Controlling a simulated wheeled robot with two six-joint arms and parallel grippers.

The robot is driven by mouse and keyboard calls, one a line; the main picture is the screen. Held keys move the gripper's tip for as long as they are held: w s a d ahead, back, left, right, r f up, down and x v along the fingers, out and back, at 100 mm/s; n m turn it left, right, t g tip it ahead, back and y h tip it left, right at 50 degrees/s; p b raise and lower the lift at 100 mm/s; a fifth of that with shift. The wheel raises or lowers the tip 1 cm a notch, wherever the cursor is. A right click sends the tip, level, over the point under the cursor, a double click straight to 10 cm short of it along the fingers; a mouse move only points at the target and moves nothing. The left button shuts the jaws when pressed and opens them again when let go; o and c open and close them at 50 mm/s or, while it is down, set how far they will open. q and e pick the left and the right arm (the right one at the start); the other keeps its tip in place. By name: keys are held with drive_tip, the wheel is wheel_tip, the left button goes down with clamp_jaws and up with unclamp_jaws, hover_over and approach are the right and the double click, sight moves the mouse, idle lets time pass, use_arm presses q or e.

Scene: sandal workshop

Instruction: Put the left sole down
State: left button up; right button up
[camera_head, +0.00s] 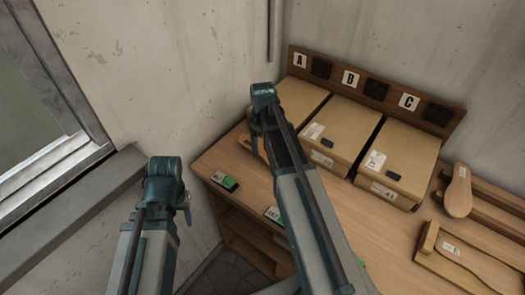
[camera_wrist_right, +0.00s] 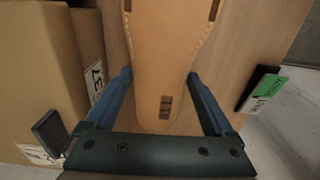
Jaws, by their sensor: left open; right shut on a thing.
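A tan sole (camera_wrist_right: 160,60) with a stitched edge and a small dark mark lies between the blue fingers of my right gripper (camera_wrist_right: 159,78), which is shut on it. In the head view a tan edge of this sole (camera_head: 262,148) shows beside my right arm, over the left end of the bench. The arm hides most of it, so whether it touches the bench top cannot be told. My left gripper (camera_head: 186,206) is open, mostly hidden behind its own wrist, left of the bench. Another sole-shaped piece (camera_head: 459,192) stands at the right.
Small green-and-black devices, one on the left (camera_head: 224,181), lie along the bench's front edge. A wooden tray (camera_head: 428,240) is at the right. Bare bench top (camera_head: 375,235) lies in front of the boxes.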

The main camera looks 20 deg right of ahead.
sight(262, 148)
use_arm(q)
drive_tip(key=shift+f+b, duration=0.55)
drive_tip(key=shift+f, duration=0.55)
use_arm(e)
drive_tip(key=shift+f, duration=1.1)
use_arm(q)
drive_tip(key=shift+f, duration=0.1)
use_arm(e)
drive_tip(key=shift+f, duration=0.1)
use_arm(q)
drive_tip(key=shift+f+b, duration=0.55)
drive_tip(key=shift+b, duration=0.1)
use_arm(e)
drive_tip(key=shift+f, duration=0.55)
drive_tip(key=o, duration=1.2)
use_arm(q)
drive_tip(key=shift+r, duration=0.15)
use_arm(e)
drive_tip(key=shift+o, duration=0.2)
drive_tip(key=shift+r, duration=0.15)
wheel_tip(262, 148, up, 13)
drive_tip(key=p, duration=1.3)
use_arm(q)
wheel_tip(262, 148, up, 13)
use_arm(e)
drive_tip(key=s+a+m+h, duration=0.1)
drive_tip(key=s+a+m, duration=0.1)
drive_tip(key=s+a, duration=1.6)
drive_tip(key=a, duration=0.3)
drive_tip(key=shift+a, duration=0.15)
